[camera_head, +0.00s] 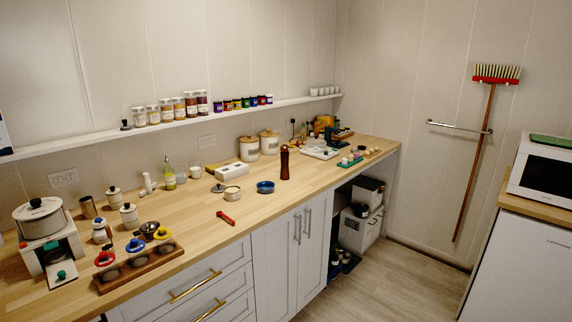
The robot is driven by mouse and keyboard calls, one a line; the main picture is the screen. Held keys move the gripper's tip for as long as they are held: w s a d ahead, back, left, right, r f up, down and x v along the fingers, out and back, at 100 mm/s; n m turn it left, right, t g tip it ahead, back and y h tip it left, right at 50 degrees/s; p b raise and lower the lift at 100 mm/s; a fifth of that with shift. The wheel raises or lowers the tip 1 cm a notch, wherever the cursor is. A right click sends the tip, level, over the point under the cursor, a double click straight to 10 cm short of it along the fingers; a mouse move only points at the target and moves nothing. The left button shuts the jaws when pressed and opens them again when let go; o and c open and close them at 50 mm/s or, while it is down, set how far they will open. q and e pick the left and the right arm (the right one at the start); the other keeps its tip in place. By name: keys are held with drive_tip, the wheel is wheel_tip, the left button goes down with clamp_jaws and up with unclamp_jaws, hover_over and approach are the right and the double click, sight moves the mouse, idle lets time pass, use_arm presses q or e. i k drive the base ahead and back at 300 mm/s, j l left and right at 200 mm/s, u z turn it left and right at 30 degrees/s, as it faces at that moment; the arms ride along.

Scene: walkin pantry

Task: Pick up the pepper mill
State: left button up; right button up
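A tall, dark reddish-brown turned object, which looks like the pepper mill (285,163), stands upright on the wooden counter (205,225), right of the middle of its length. A low blue bowl (265,187) stands to its left, apart from it. The white canisters (250,149) stand behind it to the left. Nothing touches the mill as far as I can see. Neither of my grippers shows in the head view.
A small pot (232,194) and a red-handled item (226,218) lie left of the mill. A wall shelf (175,122) with jars runs above the counter. A microwave (545,172) stands at the right. The floor (375,285) between is clear.

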sight(285, 170)
drive_tip(key=i+l+u, duration=0.1)
drive_tip(key=i+l, duration=0.7)
drive_tip(key=l, duration=0.15)
drive_tip(key=i+l+u, duration=0.15)
drive_tip(key=i+l, duration=0.2)
drive_tip(key=i+l+u, duration=0.1)
drive_tip(key=i+l, duration=0.25)
drive_tip(key=l, duration=0.25)
